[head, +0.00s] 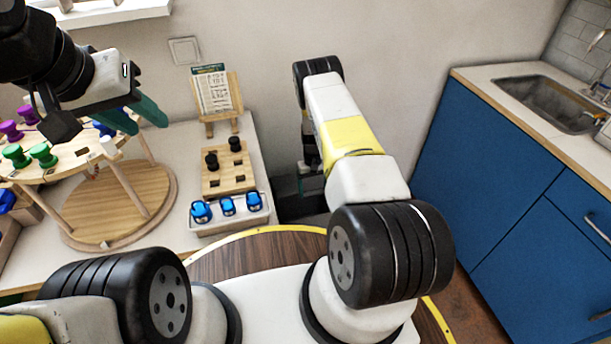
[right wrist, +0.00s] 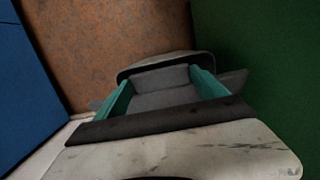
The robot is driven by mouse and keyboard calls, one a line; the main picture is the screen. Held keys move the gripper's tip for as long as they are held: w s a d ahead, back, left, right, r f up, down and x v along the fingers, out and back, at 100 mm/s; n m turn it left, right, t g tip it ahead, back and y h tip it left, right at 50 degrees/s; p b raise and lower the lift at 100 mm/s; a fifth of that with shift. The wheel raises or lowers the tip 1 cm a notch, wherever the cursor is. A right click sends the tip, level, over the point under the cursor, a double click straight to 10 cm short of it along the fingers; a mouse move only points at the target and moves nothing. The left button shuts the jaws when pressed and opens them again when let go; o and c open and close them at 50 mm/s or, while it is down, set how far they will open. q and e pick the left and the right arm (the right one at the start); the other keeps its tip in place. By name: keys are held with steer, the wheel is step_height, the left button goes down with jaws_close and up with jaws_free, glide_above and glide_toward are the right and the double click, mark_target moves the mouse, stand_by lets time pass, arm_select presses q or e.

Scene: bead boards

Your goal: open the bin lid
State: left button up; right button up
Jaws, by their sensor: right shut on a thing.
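The dark grey bin (head: 290,206) stands on the floor just right of the white table, partly hidden by my right arm. My right gripper (head: 308,168) is down at the bin, mostly behind my own arm. In the right wrist view, its teal fingers (right wrist: 165,95) lie on either side of a grey piece with a rounded edge, which looks like the bin lid (right wrist: 160,76). They are shut on it. How far the lid is raised I cannot tell. My left gripper (head: 148,125) is open and empty above the table at the left.
The white table (head: 185,150) carries a round wooden stand (head: 110,205) with coloured spools, a peg board (head: 228,180), a tray (head: 250,219) of blue pieces and a propped card (head: 216,92). Blue cabinets (head: 480,180) with a sink stand at the right.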

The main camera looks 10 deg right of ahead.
steer(key=w+r, duration=0.3)
steer(key=shift+w+a+r, duration=0.1)
steer(key=shift+w+r, duration=0.1)
steer(key=shift+w, duration=0.05)
steer(key=o, duration=2)
steer(key=shift+f, duration=0.1)
steer(key=shift+s, duration=0.1)
step_height(320, 180, up, 8)
steer(key=shift+w+f, duration=0.15)
steer(key=shift+w, duration=0.3)
